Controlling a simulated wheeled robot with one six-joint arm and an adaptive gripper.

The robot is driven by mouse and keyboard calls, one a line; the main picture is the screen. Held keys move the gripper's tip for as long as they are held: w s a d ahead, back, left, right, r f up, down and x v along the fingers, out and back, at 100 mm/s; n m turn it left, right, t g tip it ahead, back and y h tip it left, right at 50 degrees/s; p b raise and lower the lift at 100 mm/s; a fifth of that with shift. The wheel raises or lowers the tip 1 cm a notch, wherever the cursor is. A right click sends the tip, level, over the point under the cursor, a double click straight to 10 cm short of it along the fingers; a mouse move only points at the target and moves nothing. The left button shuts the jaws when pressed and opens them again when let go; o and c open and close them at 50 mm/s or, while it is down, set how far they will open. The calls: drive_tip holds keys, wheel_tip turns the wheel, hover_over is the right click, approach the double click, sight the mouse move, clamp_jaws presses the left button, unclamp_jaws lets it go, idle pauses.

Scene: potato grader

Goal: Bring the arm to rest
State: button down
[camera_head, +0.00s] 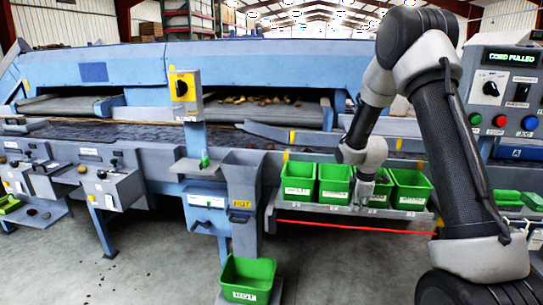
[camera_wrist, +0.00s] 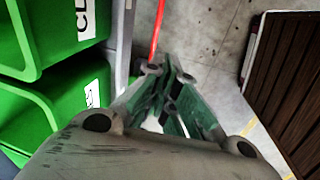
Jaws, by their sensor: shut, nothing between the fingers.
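My arm (camera_head: 455,150) rises at the right of the head view, bends at the top and hangs down toward the row of green bins. My gripper (camera_head: 361,203) is in front of the bins, pointing down, and partly covers the third one. In the wrist view my gripper (camera_wrist: 170,75) is shut, with nothing seen between its fingers. Two green bins (camera_wrist: 45,100) are close on its left in that view. I cannot tell whether it touches a bin.
A red cord (camera_head: 345,228) runs below the bin shelf (camera_head: 300,210); it also shows in the wrist view (camera_wrist: 157,30). A control panel (camera_head: 507,90) reading "CORD PULLED" stands at right. A green bin (camera_head: 247,282) sits low in front. Concrete floor (camera_head: 340,275) is open below the shelf.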

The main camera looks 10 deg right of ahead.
drive_tip(key=s+m+g, duration=0.3)
drive_tip(key=s+m, duration=0.2)
drive_tip(key=s, duration=0.4)
drive_tip(key=s+a+r+m+t, duration=0.1)
drive_tip(key=s+r+m, duration=0.3)
drive_tip(key=s+r, duration=0.8)
drive_tip(key=s+a+r+m+t, duration=0.2)
drive_tip(key=s+r+m+t, duration=0.2)
drive_tip(key=s+r, duration=0.9)
drive_tip(key=shift+s+r+m+y, duration=0.3)
drive_tip(key=shift+r+m, duration=0.1)
drive_tip(key=shift+r, duration=1.4)
